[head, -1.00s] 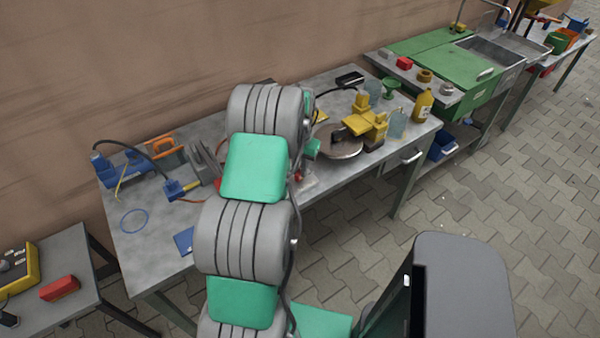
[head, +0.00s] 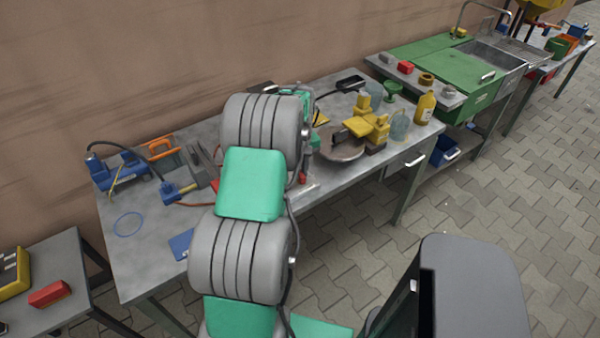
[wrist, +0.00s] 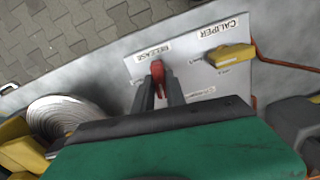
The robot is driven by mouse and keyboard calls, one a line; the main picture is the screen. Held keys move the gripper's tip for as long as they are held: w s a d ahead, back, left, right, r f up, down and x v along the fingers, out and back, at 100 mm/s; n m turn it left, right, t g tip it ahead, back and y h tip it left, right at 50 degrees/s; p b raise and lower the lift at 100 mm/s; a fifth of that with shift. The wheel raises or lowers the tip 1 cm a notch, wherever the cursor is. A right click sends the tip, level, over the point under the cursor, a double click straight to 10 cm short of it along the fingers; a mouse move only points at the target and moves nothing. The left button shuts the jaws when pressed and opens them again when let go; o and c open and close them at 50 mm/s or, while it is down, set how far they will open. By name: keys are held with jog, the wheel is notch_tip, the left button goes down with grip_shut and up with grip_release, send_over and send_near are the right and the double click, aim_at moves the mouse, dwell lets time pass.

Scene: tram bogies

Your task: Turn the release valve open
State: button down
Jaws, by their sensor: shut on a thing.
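The release valve (wrist: 157,69) is a red lever on a pale plate (wrist: 138,66), just below the label RELEASE, in the wrist view. My gripper (wrist: 160,88) is shut on the red lever, with one dark finger on each side of it. The fingers cover part of the lever, and its angle is hard to read. A yellow lever (wrist: 232,56) sits to the right under the label CALIPER, apart from my fingers. In the head view my arm hides the gripper and most of the plate.
The grey workbench (head: 135,250) carries a blue tool (head: 125,170) at left and a round metal disc (head: 340,145) with a yellow device (head: 368,122) at right. A yellow bottle (head: 425,107) stands at its right end. A red block (head: 49,293) lies on a smaller table.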

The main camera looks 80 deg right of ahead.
jog(key=shift+n, duration=0.7)
jog(key=c, duration=1.4)
grip_release()
jog(key=shift+o, duration=0.2)
notch_tip(320, 180, up, 8)
jog(key=shift+f+b, duration=0.1)
jog(key=shift+b, duration=0.45)
